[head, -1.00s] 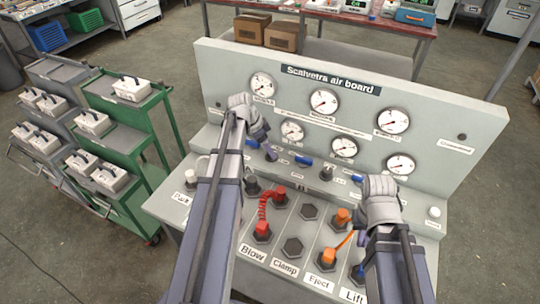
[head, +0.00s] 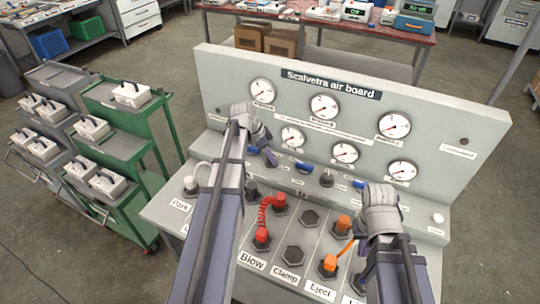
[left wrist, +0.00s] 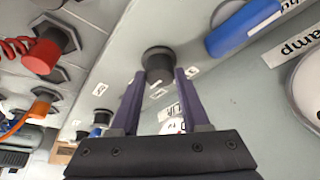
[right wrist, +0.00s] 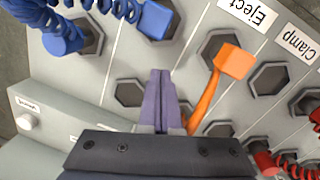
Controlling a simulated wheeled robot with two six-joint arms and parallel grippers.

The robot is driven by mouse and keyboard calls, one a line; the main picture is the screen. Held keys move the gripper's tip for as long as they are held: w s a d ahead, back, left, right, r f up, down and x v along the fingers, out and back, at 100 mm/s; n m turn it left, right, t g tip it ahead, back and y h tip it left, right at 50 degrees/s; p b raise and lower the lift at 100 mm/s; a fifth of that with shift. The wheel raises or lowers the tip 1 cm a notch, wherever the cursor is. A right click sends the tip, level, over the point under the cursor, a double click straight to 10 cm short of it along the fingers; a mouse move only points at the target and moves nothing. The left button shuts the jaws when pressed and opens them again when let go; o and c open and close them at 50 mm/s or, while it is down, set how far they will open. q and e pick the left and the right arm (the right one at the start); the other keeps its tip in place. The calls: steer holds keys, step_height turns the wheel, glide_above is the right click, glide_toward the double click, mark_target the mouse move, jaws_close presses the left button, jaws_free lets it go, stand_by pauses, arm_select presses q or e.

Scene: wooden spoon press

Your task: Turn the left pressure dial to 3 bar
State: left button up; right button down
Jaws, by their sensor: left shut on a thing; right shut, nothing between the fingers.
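A dark round dial knob (left wrist: 158,60) sits on the sloped face of the air board, in the left wrist view. My left gripper (left wrist: 160,76) is shut on this knob, with a finger on each side. In the head view, my left gripper (head: 269,157) is at the left part of the board, below the gauges, and mostly hides the knob. The upper left gauge (head: 262,91) and lower left gauge (head: 292,137) face me; their readings are too small to tell. My right gripper (right wrist: 163,78) is shut and empty above the board's lower right part.
A red coiled hose (head: 265,216) rises from the Blow socket. An orange hose (right wrist: 213,98) and blue hoses (right wrist: 125,10) are close to my right gripper. Blue handles (head: 303,167) line the board's ledge. A green cart (head: 128,145) stands left of the board.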

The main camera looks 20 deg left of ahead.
arm_select(q)
jaws_close()
steer(key=n, duration=0.2)
steer(key=n+y, duration=0.1)
steer(key=n, duration=0.1)
steer(key=shift+s+d+t, duration=0.15)
steer(key=shift+t, duration=0.25)
steer(key=n+y, duration=0.1)
steer(key=n, duration=0.1)
steer(key=n+y, duration=0.1)
steer(key=n, duration=0.1)
steer(key=shift+d+n+t, duration=0.1)
steer(key=shift+n+t, duration=0.2)
steer(key=n+y, duration=0.1)
steer(key=n, duration=0.1)
steer(key=n+y, duration=0.1)
steer(key=n, duration=0.2)
steer(key=shift+d, duration=0.15)
steer(key=shift+n+g+y, duration=0.6)
steer(key=shift+n+g, duration=0.1)
steer(key=shift+n, duration=1.4)
